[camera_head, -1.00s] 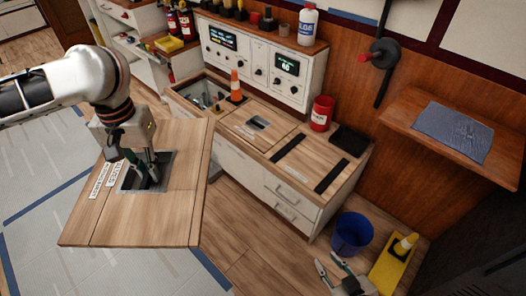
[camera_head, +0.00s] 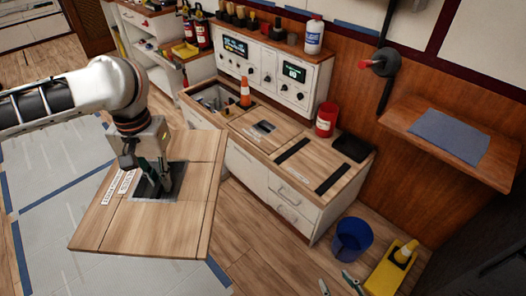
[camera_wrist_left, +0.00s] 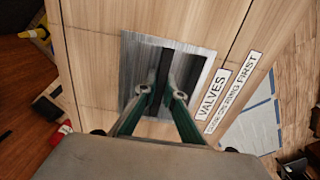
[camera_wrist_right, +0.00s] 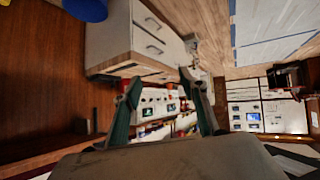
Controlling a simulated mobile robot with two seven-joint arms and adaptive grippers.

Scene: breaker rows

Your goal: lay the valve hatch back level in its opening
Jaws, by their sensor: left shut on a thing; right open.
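The valve hatch (camera_head: 185,222) is a wooden panel with a metal recess and a label reading VALVES (camera_wrist_left: 213,95). My left gripper (camera_head: 161,184) is shut on the handle in that recess (camera_wrist_left: 190,67). It holds the hatch in the air, left of and in front of the counter; the panel looks tilted in the head view. The opening (camera_head: 211,100) is at the counter's left end, uncovered, with fittings showing inside. My right gripper (camera_head: 338,283) is open and empty at the bottom edge of the head view; its spread fingers show in the right wrist view (camera_wrist_right: 165,100).
A closed hatch (camera_head: 264,128), a red can (camera_head: 326,119) and a black pad (camera_head: 353,148) are on the counter.

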